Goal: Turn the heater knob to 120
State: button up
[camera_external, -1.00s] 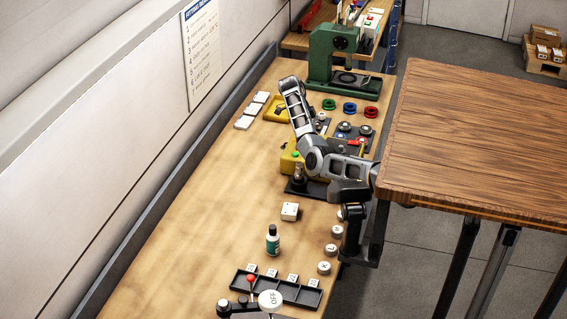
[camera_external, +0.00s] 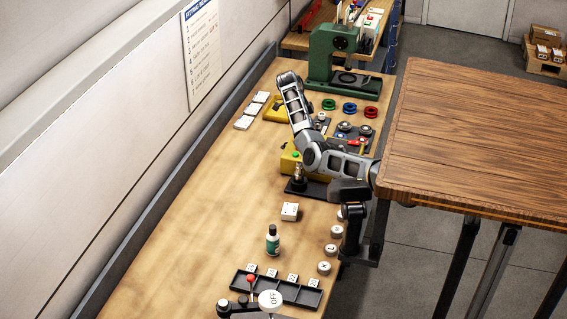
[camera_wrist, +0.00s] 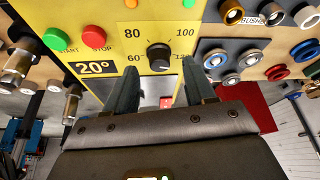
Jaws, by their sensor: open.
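The yellow heater panel (camera_wrist: 118,38) fills the upper middle of the wrist view. Its round black knob (camera_wrist: 159,57) has a pale pointer mark that appears to point up, between the printed 80 and 100. The 120 mark is partly hidden by my right finger. My gripper (camera_wrist: 158,68) is open, with one finger on each side below the knob. Nothing is between the fingers, and I see no contact with the knob. In the external view the heater (camera_external: 289,161) is partly hidden by my arm, and my gripper cannot be made out.
The panel has a green start button (camera_wrist: 55,39), a red stop button (camera_wrist: 94,37) and a 20° display (camera_wrist: 95,68). Metal fittings stand to the left; bushings and coloured rings (camera_wrist: 277,72) lie right. A green press (camera_external: 334,58) stands behind.

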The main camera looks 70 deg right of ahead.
jog(key=v, duration=0.5)
jog(key=shift+w+r+p, duration=0.15)
jog(key=shift+r+p, duration=0.15)
jog(key=shift+r, duration=0.1)
jog(key=shift+d, duration=0.1)
